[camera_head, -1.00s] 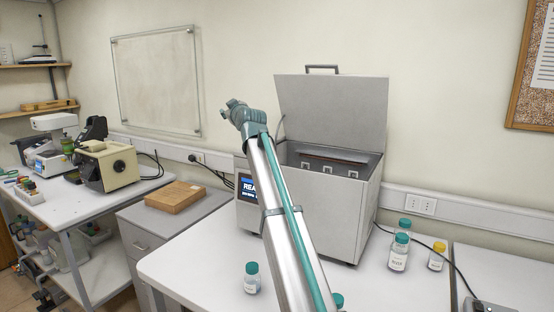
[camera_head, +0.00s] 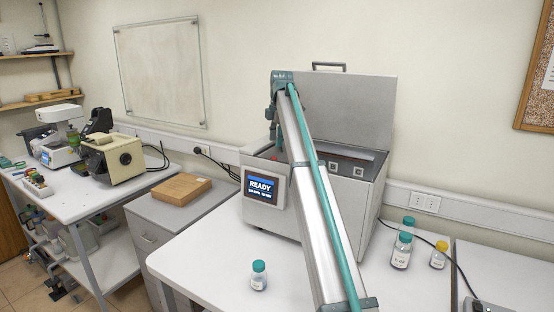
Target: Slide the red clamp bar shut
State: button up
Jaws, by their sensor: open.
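The grey box-shaped machine (camera_head: 322,215) stands on the white table with its lid (camera_head: 360,100) raised. A small red spot (camera_head: 275,157) shows at the left of its open top; it may be part of the red clamp bar, but most of the bar is hidden or too small to tell. My arm reaches up across the machine and bends down at its wrist. My gripper (camera_head: 279,143) hangs over the left part of the open top, just above the red spot. It is small and partly hidden behind my arm link, and it is open. I cannot see contact.
The machine's screen (camera_head: 262,188) reads READY. A teal-capped bottle (camera_head: 259,276) stands in front on the table. Two teal-capped bottles (camera_head: 401,252) and a yellow-capped one (camera_head: 438,256) stand at the right by a black cable.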

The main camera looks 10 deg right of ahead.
jog(key=f+p, duration=0.1)
jog(key=f, duration=0.2)
jog(key=w+f+p, duration=0.1)
jog(key=f, duration=0.2)
jog(key=f+p, duration=0.1)
jog(key=f, duration=0.3)
jog(key=shift+w+a, duration=0.3)
jog(key=shift+w, duration=0.1)
grip_shut()
